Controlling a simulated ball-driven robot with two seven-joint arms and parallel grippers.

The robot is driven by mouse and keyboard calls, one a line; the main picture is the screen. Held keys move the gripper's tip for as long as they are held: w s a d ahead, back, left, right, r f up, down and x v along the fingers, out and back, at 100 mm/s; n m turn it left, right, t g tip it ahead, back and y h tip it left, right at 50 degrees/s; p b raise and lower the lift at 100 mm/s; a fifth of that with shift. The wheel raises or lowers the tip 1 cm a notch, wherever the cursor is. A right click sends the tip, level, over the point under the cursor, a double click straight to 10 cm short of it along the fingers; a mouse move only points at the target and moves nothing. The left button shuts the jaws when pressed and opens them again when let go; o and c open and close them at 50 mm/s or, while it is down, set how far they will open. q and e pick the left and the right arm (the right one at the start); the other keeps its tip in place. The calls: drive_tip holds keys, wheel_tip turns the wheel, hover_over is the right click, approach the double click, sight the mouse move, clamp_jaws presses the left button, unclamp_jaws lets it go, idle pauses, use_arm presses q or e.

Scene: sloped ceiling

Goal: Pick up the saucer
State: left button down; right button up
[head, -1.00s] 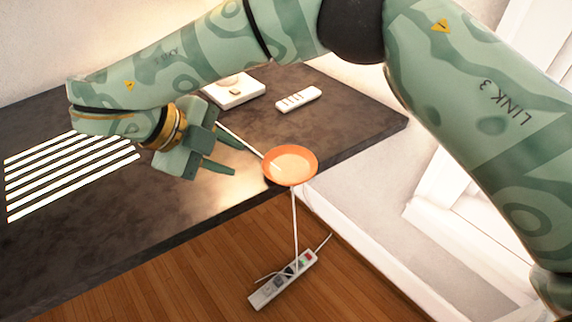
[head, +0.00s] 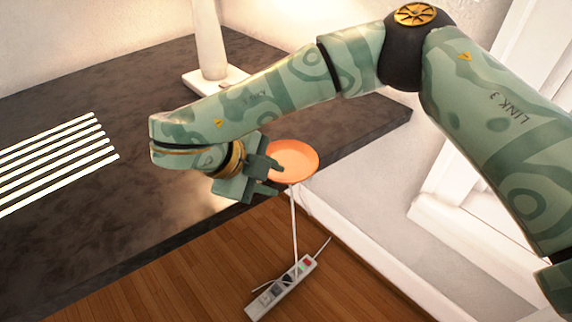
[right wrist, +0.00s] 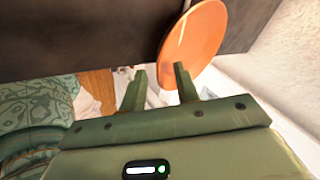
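The orange saucer (head: 294,158) lies at the front edge of the dark table, partly over the edge. My right gripper (head: 273,177) is at its left side in the head view, with the fingers pointing toward it. In the right wrist view the saucer (right wrist: 196,42) is just beyond the fingertips (right wrist: 160,75), nearer the right finger. The fingers are apart and I see nothing held between them. Whether the right finger touches the saucer cannot be told. My left gripper is not in view.
A white lamp base (head: 214,80) stands at the back of the table (head: 60,100). A white cord hangs past the table's edge to a power strip (head: 283,288) on the wooden floor. Bright light stripes lie on the table's left part. The remote is hidden behind my right arm.

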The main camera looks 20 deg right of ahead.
clamp_jaws()
drive_tip(key=shift+r, duration=0.1)
drive_tip(key=shift+r, duration=0.1)
